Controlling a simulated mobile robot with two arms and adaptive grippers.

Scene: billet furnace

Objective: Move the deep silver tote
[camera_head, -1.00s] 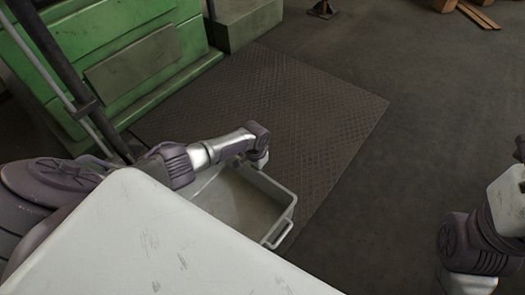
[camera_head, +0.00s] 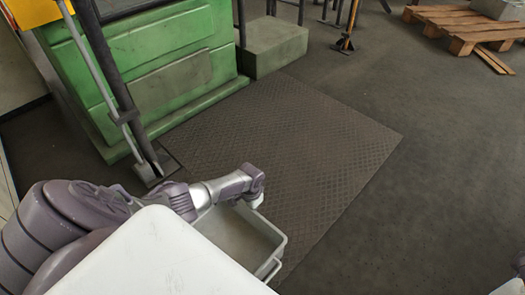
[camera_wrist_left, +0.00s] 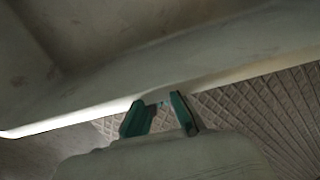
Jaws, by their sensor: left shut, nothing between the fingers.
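The deep silver tote (camera_head: 236,236) is a pale grey open box in front of me in the head view, partly hidden by my white body. A handle shows at its near right end. My left gripper (camera_head: 254,198) is at the tote's far rim and points down. In the left wrist view the tote's pale rim and wall (camera_wrist_left: 85,98) run across just beyond the teal fingertips of my left gripper (camera_wrist_left: 158,106). The gripper is shut with nothing between its fingers. Whether the fingertips touch the rim I cannot tell. My right gripper is out of view.
A green machine (camera_head: 150,75) stands at the far left, with a dark post beside it. A grey-green block (camera_head: 273,48) is behind the tread plate (camera_head: 300,140). A wooden pallet (camera_head: 465,27) lies at the far right.

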